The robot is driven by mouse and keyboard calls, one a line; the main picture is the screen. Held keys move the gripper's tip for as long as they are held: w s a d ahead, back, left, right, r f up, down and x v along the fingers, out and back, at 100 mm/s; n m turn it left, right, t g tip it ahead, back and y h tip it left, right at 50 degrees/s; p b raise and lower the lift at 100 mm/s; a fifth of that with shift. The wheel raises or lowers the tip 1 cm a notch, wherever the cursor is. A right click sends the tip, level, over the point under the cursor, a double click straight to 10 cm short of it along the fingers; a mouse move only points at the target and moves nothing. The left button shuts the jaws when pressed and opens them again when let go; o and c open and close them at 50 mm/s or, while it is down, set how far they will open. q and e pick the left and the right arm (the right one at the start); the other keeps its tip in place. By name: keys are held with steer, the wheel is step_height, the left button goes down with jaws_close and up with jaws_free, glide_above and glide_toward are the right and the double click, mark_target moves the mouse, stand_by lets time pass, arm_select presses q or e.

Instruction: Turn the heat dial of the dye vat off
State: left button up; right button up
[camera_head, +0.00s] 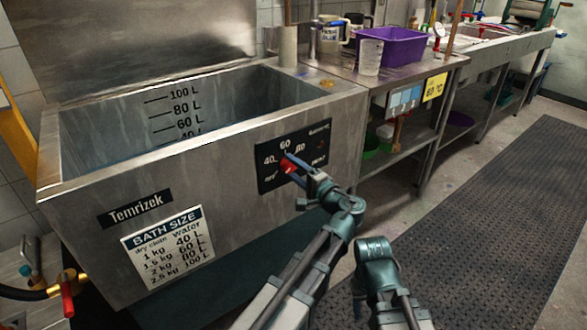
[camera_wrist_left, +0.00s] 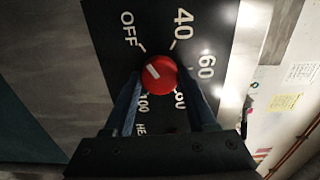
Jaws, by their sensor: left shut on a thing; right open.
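The heat dial is a red round knob (camera_head: 288,167) on the black control panel (camera_head: 268,183) at the front of the steel dye vat (camera_head: 230,135). In the left wrist view the knob (camera_wrist_left: 161,75) bears a short white mark on its upper-left part, on the side nearer OFF than 60. My left gripper (camera_head: 291,162) is shut on the knob, with one finger on each side of it in the left wrist view (camera_wrist_left: 163,92). My right gripper (camera_head: 374,246) is open, low and to the right, apart from the vat; its fingertips are hard to make out.
A steel table (camera_head: 420,72) with a purple tub (camera_head: 391,46) and a clear beaker (camera_head: 370,57) stands right of the vat. A yellow 60 °C sign (camera_head: 434,87) hangs at its front. A dark ribbed mat (camera_head: 470,200) covers the floor, with free room at the right.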

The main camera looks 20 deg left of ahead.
arm_select(q)
steer(key=o, duration=1.4)
steer(key=shift+s+d, duration=0.1)
steer(key=shift+s, duration=0.05)
arm_select(e)
steer(key=shift+d, duration=0.15)
